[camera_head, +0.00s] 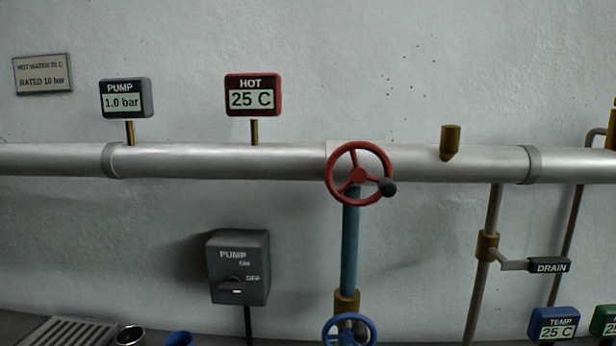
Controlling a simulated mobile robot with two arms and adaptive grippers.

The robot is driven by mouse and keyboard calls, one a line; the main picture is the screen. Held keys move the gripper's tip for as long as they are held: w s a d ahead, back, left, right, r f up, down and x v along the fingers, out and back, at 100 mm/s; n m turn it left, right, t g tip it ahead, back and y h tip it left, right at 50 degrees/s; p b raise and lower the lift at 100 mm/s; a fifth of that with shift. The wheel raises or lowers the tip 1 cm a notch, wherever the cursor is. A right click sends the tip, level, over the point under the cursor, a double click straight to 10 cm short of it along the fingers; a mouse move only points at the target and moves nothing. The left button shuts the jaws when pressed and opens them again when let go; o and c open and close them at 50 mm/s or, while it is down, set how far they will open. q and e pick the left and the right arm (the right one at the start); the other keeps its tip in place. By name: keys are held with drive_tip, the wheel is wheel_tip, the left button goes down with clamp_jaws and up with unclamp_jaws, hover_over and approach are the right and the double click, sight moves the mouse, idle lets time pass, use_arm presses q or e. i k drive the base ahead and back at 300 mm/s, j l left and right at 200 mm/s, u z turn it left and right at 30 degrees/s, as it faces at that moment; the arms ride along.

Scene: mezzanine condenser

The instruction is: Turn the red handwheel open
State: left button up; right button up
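The red handwheel (333,184) is on the front of the large silver pipe (230,160), near the middle of the head view. It has spokes, a red hub and a dark knob (387,187) at the right side of its rim. Nothing touches the wheel. Whether its valve is open or shut cannot be told from its look. Neither of my grippers shows in the head view.
A red HOT display (253,95) reads 25 C and a PUMP display (126,98) reads 1.0 bar. A PUMP switch box (239,267), a blue handwheel (328,330) and a DRAIN handle (548,265) sit lower. The wall front around the red wheel is unobstructed.

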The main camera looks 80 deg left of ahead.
sight(387, 187)
drive_tip(key=u, duration=1.85)
